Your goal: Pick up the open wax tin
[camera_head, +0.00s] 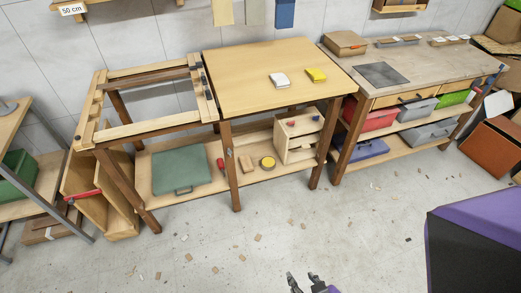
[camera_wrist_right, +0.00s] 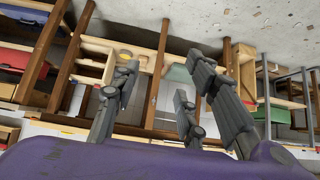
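The open wax tin (camera_head: 267,162), a small round tin with yellow wax and a dark rim, sits on the lower shelf of the middle workbench, beside a small wooden drawer unit. It also shows small in the right wrist view (camera_wrist_right: 125,54). My right gripper (camera_head: 304,281) shows at the bottom edge of the head view, in front of the bench and well apart from the tin. In the right wrist view its fingers (camera_wrist_right: 160,92) are spread with nothing between them. My left gripper is not in view.
The drawer unit (camera_head: 299,136) stands right of the tin. A wood block (camera_head: 246,163) and a green case (camera_head: 181,171) lie to its left. The bench top (camera_head: 260,70) overhangs the shelf, and a front leg (camera_head: 231,180) stands left of the tin. Floor in front has scattered chips.

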